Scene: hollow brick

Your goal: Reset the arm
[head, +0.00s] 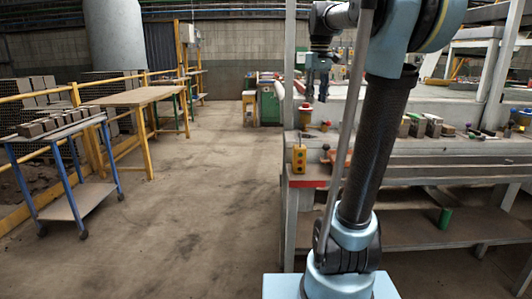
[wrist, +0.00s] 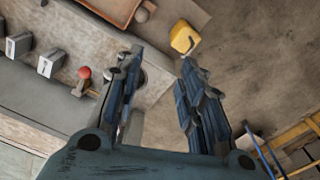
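My gripper (head: 316,92) hangs from the raised arm near the top middle of the head view, above the left end of the workbench (head: 420,172). In the wrist view, the two blue, ridged fingers of my gripper (wrist: 161,62) stand apart with nothing held between them. The bench edge and floor show through the gap. My arm rises through the right half of the head view and hides part of the bench.
A yellow control box (head: 299,158) sits at the bench's left front corner; it also shows in the wrist view (wrist: 183,37). A red knob (wrist: 85,73) stands on the bench. A blue-legged cart (head: 80,196) and a wooden table (head: 130,98) stand left. The middle floor is clear.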

